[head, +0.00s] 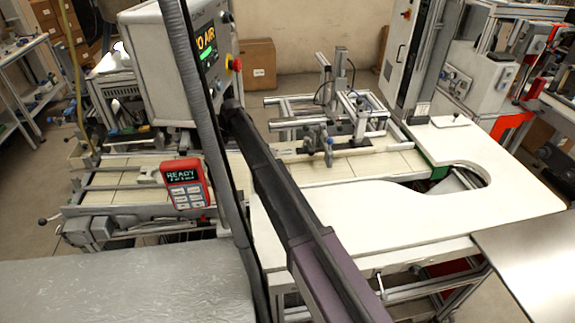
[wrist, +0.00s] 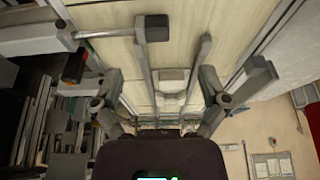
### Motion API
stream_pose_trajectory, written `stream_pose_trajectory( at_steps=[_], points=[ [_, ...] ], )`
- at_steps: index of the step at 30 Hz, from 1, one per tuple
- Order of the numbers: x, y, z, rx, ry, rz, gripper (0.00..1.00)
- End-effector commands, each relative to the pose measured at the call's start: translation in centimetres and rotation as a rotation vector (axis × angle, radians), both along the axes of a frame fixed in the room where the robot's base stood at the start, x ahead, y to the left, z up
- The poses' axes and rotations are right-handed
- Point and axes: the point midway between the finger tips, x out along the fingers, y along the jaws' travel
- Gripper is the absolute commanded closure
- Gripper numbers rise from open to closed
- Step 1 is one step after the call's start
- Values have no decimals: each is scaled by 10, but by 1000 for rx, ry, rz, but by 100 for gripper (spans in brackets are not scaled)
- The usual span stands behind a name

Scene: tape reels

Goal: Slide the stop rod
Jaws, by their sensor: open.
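My gripper (wrist: 163,85) is open, with one finger at each side of the wrist view. Nothing is visibly held between the fingers. The rod lies beyond the fingers, apart from them as far as I can tell. In the head view my arm and hose hide the gripper, and I cannot make out this rod.
Two grey rails and a small pale block (wrist: 172,75) lie over the belt. The conveyor (head: 355,165) runs beside a white table (head: 390,220). A red handheld unit (head: 187,184) reads READY. A control box (head: 175,65) and a metal frame (head: 290,125) stand close by.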

Motion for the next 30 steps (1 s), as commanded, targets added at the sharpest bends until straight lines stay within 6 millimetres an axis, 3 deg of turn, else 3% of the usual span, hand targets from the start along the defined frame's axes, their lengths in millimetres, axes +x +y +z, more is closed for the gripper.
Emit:
stream_pose_trajectory(
  at_steps=[18,30],
  points=[
    [5,-21,57,0,0,0,6],
    [-13,-75,43,-42,34,-147,6]
  ],
)
